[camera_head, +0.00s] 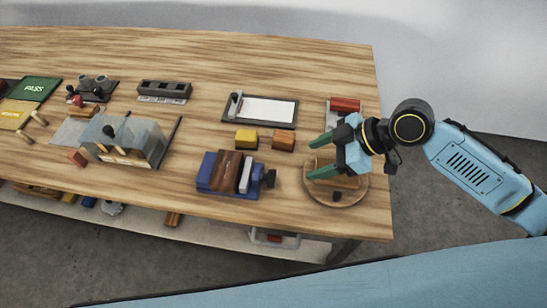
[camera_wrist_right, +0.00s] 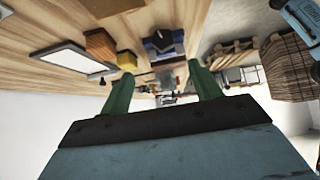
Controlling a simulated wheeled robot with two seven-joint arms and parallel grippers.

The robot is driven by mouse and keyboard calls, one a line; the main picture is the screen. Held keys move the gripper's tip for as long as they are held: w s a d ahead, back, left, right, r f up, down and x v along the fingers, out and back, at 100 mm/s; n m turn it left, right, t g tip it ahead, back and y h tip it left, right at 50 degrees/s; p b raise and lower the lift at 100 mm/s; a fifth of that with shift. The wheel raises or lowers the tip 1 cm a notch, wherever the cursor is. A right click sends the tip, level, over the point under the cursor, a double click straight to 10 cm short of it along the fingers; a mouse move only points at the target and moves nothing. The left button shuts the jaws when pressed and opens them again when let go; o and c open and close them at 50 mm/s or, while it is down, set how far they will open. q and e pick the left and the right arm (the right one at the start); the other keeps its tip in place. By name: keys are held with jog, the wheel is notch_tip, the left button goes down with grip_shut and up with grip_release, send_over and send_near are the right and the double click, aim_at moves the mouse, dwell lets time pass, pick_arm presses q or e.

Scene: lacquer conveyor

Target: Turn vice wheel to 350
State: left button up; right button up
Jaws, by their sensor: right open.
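The vice (camera_head: 228,190) has a blue body with brown and grey pieces between its sides, and stands near the table's front edge. Its dark wheel (camera_head: 269,178) sticks out on the right side; its angle is too small to read. The blue vice body also shows ahead in the right wrist view (camera_wrist_right: 163,43). My right gripper (camera_head: 318,156) is open and empty, right of the wheel and apart from it, above a round wooden board (camera_head: 350,196). Its green fingers point left towards the vice. My left gripper is not in view.
A yellow block (camera_head: 246,139) and an orange block (camera_head: 283,140) lie behind the vice. A framed white board (camera_head: 268,110) lies farther back. A red-topped item (camera_head: 345,104) is behind my gripper. A glassy box (camera_head: 138,143) stands left, with bare table between.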

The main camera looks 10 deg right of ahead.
send_near(262, 177)
jog(key=shift+d+f, duration=0.5)
jog(key=shift+f, duration=0.1)
jog(key=x, duration=0.5)
jog(key=shift+a+f, duration=0.15)
jog(key=shift+f, duration=0.05)
jog(key=shift+w+a+f, duration=0.2)
jog(key=shift+a+f, duration=0.15)
jog(key=shift+f, duration=0.05)
jog(key=shift+c, duration=0.7)
jog(key=c, duration=0.8)
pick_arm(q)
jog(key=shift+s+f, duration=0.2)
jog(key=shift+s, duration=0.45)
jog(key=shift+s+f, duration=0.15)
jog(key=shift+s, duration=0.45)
pick_arm(e)
jog(key=shift+c, duration=0.2)
